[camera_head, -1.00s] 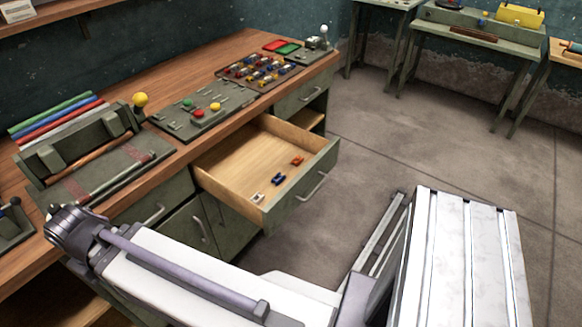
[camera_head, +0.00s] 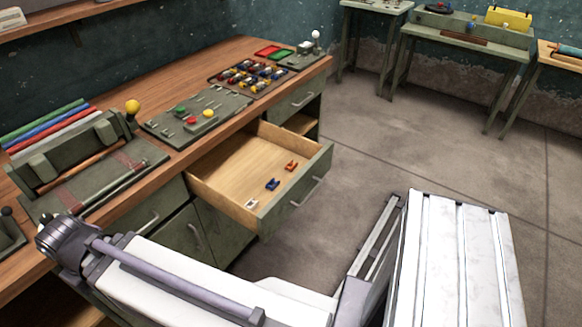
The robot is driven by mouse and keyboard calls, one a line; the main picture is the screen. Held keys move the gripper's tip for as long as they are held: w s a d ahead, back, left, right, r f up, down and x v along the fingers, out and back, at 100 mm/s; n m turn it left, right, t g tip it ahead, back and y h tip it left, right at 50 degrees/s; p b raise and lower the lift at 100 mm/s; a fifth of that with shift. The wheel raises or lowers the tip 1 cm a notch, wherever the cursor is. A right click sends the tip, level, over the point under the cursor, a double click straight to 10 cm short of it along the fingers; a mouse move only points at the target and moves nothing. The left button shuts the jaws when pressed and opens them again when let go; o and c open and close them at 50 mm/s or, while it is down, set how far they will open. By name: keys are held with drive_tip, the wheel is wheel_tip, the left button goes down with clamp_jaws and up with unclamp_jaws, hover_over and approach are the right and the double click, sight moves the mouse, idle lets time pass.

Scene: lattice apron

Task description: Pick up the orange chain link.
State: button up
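The orange chain link (camera_head: 291,166) is a small piece lying in the open drawer (camera_head: 228,172), towards its right front side. A blue link (camera_head: 272,184) and a white link (camera_head: 251,203) lie in a rough row with it, nearer the camera. The three are apart from each other. The drawer sticks out from the workbench, and its wooden floor is otherwise bare. My arm crosses the lower part of the view, in front of and below the drawer. My gripper's fingers cannot be made out.
The workbench (camera_head: 176,80) holds a green panel with coloured knobs (camera_head: 195,113), a tray of small coloured parts (camera_head: 252,76) and a clamp-like fixture with a yellow ball (camera_head: 85,150). The drawer's front wall (camera_head: 296,190) stands above its floor. Open floor (camera_head: 400,135) lies to the right.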

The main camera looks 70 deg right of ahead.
drive_tip(key=shift+o, duration=0.2)
idle(0.3)
drive_tip(key=o, duration=0.4)
